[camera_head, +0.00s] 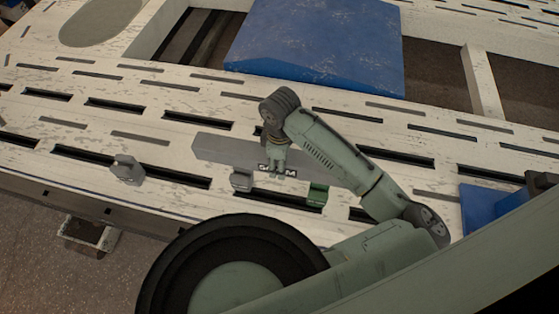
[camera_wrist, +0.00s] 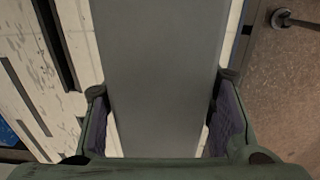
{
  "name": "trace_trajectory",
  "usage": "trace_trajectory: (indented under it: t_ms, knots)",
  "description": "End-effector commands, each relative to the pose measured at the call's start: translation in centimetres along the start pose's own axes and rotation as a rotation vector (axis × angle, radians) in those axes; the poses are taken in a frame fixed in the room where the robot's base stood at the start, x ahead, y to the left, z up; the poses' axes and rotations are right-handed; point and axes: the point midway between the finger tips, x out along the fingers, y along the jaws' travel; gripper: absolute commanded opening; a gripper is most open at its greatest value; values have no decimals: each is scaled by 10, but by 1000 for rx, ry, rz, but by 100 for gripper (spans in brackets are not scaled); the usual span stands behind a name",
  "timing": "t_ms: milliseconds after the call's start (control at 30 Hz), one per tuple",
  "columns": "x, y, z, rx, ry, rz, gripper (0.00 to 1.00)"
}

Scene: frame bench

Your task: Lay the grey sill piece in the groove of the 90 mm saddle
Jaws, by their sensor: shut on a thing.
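In the wrist view the sill piece (camera_wrist: 155,70) runs up the middle between my two fingers (camera_wrist: 163,118). Three small blocks that look like saddles stand along the bench's near side: a grey one (camera_head: 128,169) at left, a pale grey one (camera_head: 242,180) just below the bar and a green one (camera_head: 318,194) to its right. A partly hidden label ending in "MM" shows by my gripper. I cannot tell which saddle is 90 mm, nor the bar's height.
The white slotted bench (camera_head: 60,105) has a blue panel (camera_head: 320,45) lying at the back and a blue block (camera_head: 480,207) at right. The bench's near edge drops to a speckled floor (camera_head: 35,245). A rod-like object (camera_wrist: 292,19) shows over the floor in the wrist view.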

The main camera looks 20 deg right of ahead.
Motion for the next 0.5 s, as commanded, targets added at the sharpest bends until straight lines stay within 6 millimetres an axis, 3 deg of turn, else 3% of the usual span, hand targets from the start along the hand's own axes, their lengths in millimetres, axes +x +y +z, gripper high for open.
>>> trace_trajectory:
  t_ms: [500]
  knots:
    - [31, 1, 0, 0, 2, 3, 0]
